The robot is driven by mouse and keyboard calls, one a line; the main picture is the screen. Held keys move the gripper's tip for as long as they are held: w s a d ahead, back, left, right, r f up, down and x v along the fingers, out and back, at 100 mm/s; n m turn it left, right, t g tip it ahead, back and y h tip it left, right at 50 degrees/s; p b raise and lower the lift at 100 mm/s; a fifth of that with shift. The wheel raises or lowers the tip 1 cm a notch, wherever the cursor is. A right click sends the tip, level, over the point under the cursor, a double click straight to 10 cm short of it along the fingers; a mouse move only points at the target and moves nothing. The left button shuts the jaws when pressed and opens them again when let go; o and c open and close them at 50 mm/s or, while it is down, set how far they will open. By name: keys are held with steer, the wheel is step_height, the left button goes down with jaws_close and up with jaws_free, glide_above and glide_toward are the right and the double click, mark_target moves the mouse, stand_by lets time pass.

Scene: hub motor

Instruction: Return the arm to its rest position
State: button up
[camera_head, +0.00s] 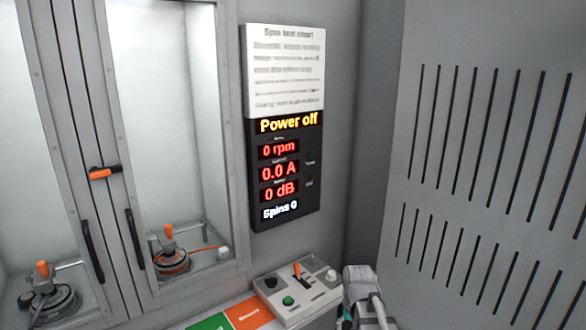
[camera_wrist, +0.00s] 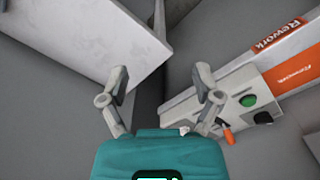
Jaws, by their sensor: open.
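My gripper (camera_wrist: 158,103) shows in the wrist view with its two grey fingers spread apart and nothing between them. Its teal body fills the bottom of that view. In the head view part of my arm (camera_head: 362,285) stands at the bottom, just right of the control box (camera_head: 318,297); the fingers cannot be made out there. The control box has an orange-tipped lever (camera_head: 297,268), a green button (camera_head: 288,300) and dark and grey knobs. In the wrist view the green button (camera_wrist: 248,100) and orange lever (camera_wrist: 229,135) lie right of the right finger.
A display panel (camera_head: 285,170) reads Power off, 0 rpm, 0.0 A, 0 dB. Two glazed bays at left hold round motor fixtures (camera_head: 171,262) with orange handles. An orange latch (camera_head: 104,172) sits between their doors. A slotted grey wall (camera_head: 480,150) stands at right. Green and orange labels (camera_head: 248,314) lie in front.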

steer(key=s+n, duration=0.1)
steer(key=s, duration=0.7)
steer(key=shift+s+d+n, duration=0.15)
steer(key=shift+s+n, duration=0.15)
steer(key=shift+s, duration=0.1)
steer(key=shift+f, duration=0.1)
stand_by(1.4)
